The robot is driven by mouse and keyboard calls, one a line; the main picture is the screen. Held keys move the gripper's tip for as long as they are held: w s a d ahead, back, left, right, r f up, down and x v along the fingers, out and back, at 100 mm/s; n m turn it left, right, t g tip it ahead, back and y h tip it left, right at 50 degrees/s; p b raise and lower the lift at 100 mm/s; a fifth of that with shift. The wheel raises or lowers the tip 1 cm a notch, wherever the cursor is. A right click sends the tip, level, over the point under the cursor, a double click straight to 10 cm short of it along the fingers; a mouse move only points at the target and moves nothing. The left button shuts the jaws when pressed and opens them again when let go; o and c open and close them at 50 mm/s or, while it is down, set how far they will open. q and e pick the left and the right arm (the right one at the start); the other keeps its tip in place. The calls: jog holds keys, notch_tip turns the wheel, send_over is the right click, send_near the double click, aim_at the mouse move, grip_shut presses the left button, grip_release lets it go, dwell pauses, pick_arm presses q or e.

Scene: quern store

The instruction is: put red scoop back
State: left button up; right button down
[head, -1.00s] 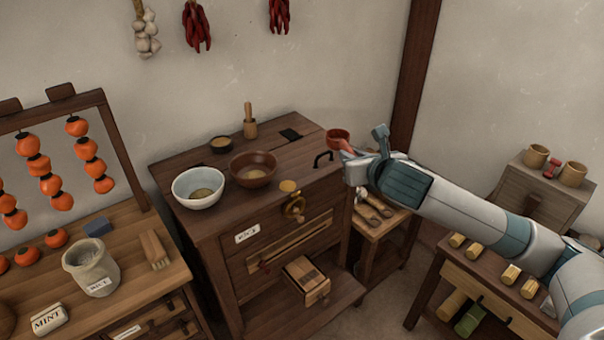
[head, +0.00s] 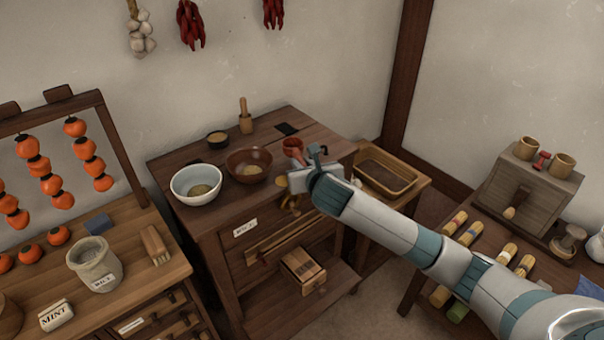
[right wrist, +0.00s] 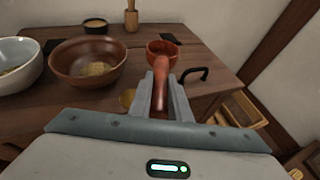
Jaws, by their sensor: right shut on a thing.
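The red scoop (head: 292,147) is in my right gripper (head: 300,170), over the right part of the wooden cabinet top (head: 215,158). In the right wrist view the scoop's handle (right wrist: 160,92) lies between the fingers of my right gripper (right wrist: 163,100), which is shut on it. Its round cup (right wrist: 163,52) points away from me, towards the back of the cabinet. I cannot tell whether the cup touches the wood. My left gripper is out of view.
A brown bowl (head: 249,165) and a white bowl (head: 196,185) stand left of the scoop. A small dark dish (head: 217,138) and a wooden pestle (head: 245,122) stand behind. A black handle (right wrist: 195,74) is close right of the scoop. A side table holds a wooden tray (head: 386,172).

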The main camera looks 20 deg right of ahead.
jog(key=shift+f, duration=0.1)
jog(key=shift+f+p, duration=0.7)
jog(key=shift+f, duration=1.2)
jog(key=shift+f, duration=0.1)
jog(key=c, duration=1.6)
grip_release()
jog(key=shift+c, duration=0.2)
jog(key=shift+s, duration=0.1)
jog(key=b+v, duration=0.2)
jog(key=v, duration=1)
